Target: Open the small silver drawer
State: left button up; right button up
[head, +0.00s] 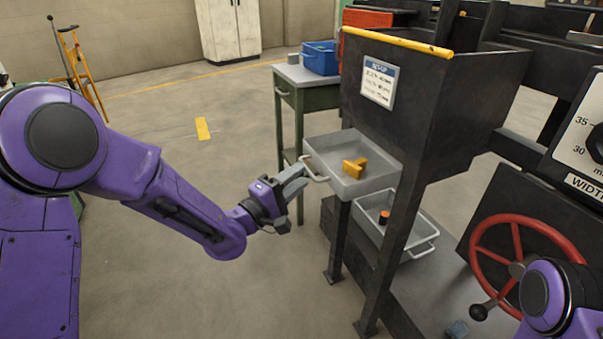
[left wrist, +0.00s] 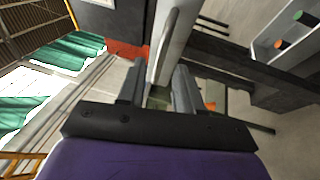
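The small silver drawer (head: 330,147) sticks out below the dark housing, its open top showing a yellow block (head: 355,167) inside. Its handle (head: 315,169) is on the side facing my left gripper (head: 300,182). The fingers of the left gripper are at the handle. In the left wrist view, the two fingers (left wrist: 158,90) stand apart, with a light grey bar (left wrist: 165,45), which looks like the handle, between them. I cannot tell whether they touch it. My right gripper is out of view; only part of the right arm shows at the lower right.
A green side table (head: 310,100) with a blue bin (head: 321,58) stands behind. A red handwheel (head: 470,255) is at the right. The floor left of the drawer is clear.

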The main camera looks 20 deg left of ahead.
pick_arm(q)
jog(key=v, duration=0.8)
jog(key=shift+s, duration=0.15)
